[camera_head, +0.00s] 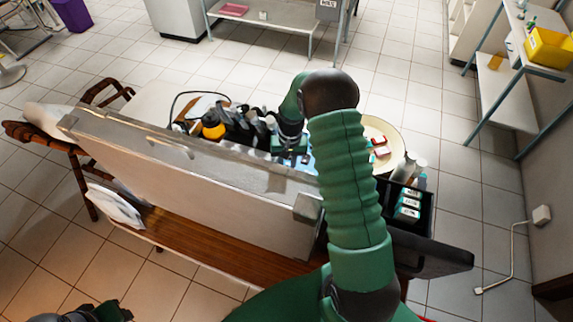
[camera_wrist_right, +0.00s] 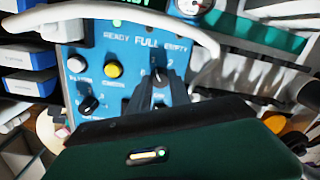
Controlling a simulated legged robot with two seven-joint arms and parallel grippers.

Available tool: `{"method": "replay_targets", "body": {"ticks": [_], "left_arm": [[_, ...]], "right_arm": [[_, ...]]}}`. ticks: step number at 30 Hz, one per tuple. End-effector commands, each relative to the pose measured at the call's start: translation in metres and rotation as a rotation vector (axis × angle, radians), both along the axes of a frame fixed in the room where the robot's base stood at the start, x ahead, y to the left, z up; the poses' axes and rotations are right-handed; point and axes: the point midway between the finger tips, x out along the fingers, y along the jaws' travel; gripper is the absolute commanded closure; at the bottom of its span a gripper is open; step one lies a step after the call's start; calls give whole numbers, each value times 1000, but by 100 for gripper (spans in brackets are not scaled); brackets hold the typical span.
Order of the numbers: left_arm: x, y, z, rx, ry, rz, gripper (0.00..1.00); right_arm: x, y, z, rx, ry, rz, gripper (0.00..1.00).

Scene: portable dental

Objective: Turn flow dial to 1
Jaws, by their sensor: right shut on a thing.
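In the right wrist view, the blue control panel (camera_wrist_right: 108,62) bears white lettering, including READY, FULL and EMPTY. My right gripper (camera_wrist_right: 157,84) is shut on a small dark dial (camera_wrist_right: 158,73) right of the panel's middle. Its fingers cover much of the dial, so its exact setting cannot be read. Number marks show around it. A second black knob (camera_wrist_right: 88,104) sits free at the panel's lower left. In the head view my right gripper (camera_head: 290,148) is at the panel behind the pale case wall, its tips mostly hidden. Only a piece of my left arm shows at the bottom left.
A white curved handle (camera_wrist_right: 150,12) arches over the panel. A yellow button (camera_wrist_right: 112,69) sits left of the dial. The long pale case wall (camera_head: 200,180) stands in front on the wooden table (camera_head: 215,255). Bottles (camera_head: 408,168) and a black bin (camera_head: 425,220) stand at right.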

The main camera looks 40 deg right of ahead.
Motion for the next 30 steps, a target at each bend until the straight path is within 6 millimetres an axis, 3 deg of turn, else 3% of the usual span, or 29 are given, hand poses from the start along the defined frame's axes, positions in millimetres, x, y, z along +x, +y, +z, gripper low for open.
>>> {"method": "replay_targets", "body": {"ticks": [22, 23, 27, 30], "left_arm": [[0, 0, 0, 0, 0, 0, 64], [0, 0, 0, 0, 0, 0, 64], [0, 0, 0, 0, 0, 0, 64], [0, 0, 0, 0, 0, 0, 64]], "right_arm": [[-5, 4, -5, 7, 20, -91, 100], [-5, 4, -5, 7, 20, -91, 74], [-3, 3, -3, 4, 15, -91, 55], [-3, 2, -3, 3, 12, -91, 55]]}}
